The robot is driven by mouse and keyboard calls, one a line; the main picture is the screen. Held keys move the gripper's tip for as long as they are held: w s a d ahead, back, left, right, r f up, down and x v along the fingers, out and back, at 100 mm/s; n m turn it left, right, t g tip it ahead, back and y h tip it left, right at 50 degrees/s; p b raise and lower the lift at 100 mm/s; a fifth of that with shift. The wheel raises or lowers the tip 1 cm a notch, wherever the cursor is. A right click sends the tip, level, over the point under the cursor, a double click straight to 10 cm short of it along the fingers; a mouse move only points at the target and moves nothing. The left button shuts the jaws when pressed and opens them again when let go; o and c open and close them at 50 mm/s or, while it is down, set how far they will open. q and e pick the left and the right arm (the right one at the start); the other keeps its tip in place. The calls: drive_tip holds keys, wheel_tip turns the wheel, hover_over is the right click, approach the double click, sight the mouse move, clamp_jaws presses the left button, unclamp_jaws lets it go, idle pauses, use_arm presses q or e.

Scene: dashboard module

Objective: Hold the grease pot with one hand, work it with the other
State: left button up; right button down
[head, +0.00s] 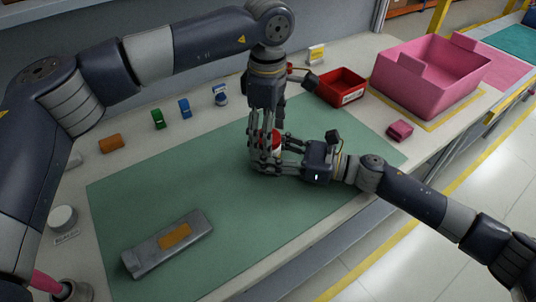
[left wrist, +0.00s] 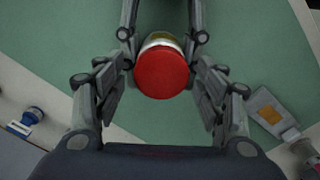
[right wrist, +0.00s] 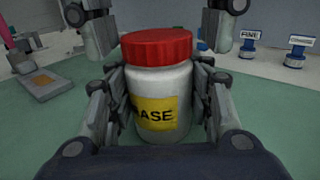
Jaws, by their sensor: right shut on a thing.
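The grease pot is a white jar with a yellow label and a red lid (right wrist: 157,45). It stands upright at the green mat (head: 150,215), and its white body (right wrist: 178,88) sits between my right gripper's fingers. My right gripper (head: 280,160) is shut on the body from the side. My left gripper (head: 264,150) points straight down over the pot. Its fingers are spread on both sides of the red lid (left wrist: 162,75), with gaps between them and the lid. In the head view the fingers hide most of the pot (head: 276,142).
A grey part with an orange patch (head: 168,243) lies at the mat's front left. A red bin (head: 341,87) and a pink crate (head: 425,82) stand at the back right, with a small pink block (head: 400,130) nearby. Small stamps line the back edge. The mat's middle left is clear.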

use_arm(q)
drive_tip(key=shift+r, duration=2.3)
drive_tip(key=shift+c, duration=0.2)
drive_tip(key=n, duration=0.2)
drive_tip(key=r+n, duration=0.1)
drive_tip(key=n, duration=0.3)
drive_tip(key=shift+d+r+n, duration=0.1)
drive_tip(key=shift+r+n, duration=0.15)
drive_tip(key=shift+n, duration=0.05)
drive_tip(key=n, duration=0.2)
drive_tip(key=r+n, duration=0.1)
drive_tip(key=n, duration=0.1)
drive_tip(key=shift+s+n, duration=0.1)
drive_tip(key=shift+n, duration=0.2)
drive_tip(key=n, duration=0.1)
drive_tip(key=r+n, duration=0.1)
drive_tip(key=n, duration=0.1)
drive_tip(key=shift+n, duration=0.3)
drive_tip(key=shift+f, duration=0.1)
drive_tip(key=shift+f, duration=3.95)
